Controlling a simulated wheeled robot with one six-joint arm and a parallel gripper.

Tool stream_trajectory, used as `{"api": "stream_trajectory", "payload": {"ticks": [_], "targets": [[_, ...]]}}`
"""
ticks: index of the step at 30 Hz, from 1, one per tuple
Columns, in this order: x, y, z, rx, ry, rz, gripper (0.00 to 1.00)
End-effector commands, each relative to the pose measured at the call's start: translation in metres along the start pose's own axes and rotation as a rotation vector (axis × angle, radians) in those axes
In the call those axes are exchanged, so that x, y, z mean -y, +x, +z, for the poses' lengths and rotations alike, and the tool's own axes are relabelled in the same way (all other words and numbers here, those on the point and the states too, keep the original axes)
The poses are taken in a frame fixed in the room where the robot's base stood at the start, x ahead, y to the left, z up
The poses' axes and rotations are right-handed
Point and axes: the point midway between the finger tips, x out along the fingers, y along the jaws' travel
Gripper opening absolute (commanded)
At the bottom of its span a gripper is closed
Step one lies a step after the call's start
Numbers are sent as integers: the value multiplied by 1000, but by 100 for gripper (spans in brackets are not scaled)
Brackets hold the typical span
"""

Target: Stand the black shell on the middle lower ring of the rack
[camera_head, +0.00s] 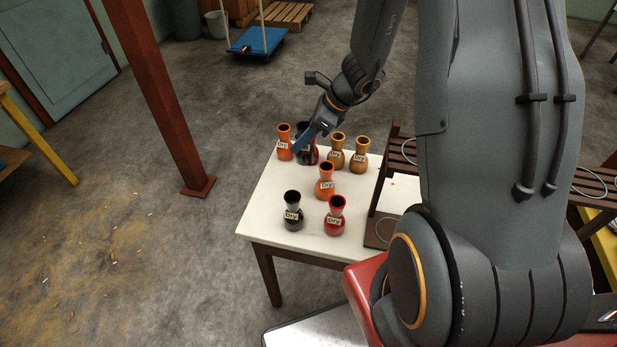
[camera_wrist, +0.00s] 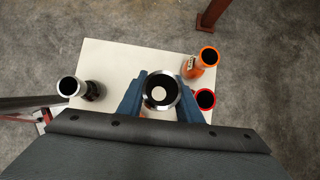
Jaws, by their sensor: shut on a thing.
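My gripper (camera_head: 303,143) is at the far left of the white table, its blue fingers shut on a black shell (camera_wrist: 146,88). Its grey-rimmed round mouth faces the wrist camera between the fingers. In the head view the fingers partly cover it, and I cannot tell whether its base touches the table. A second black shell (camera_head: 292,213) with a "Dry" label stands upright near the front; it shows at left in the wrist view (camera_wrist: 92,91). The dark wooden rack (camera_head: 396,140) is at right, with thin rings. My arm hides its middle, including the middle lower ring.
An orange shell (camera_head: 284,148) and a red shell (camera_wrist: 206,100) stand close to the held one. Two golden shells, another orange shell (camera_head: 325,188) and a front red shell (camera_head: 335,222) also stand on the white table (camera_head: 262,215).

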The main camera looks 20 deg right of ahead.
Motion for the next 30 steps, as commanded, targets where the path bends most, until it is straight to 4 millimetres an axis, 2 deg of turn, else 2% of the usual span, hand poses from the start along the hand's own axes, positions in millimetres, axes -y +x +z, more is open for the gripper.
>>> {"api": "stream_trajectory", "payload": {"ticks": [6, 14, 21, 30], "targets": [[-1, 29, -19, -1, 1, 4, 0], [-1, 45, -29, -1, -1, 4, 0], [-1, 69, -45, 0, 0, 4, 0], [0, 75, -48, 0, -3, 2, 0]]}}
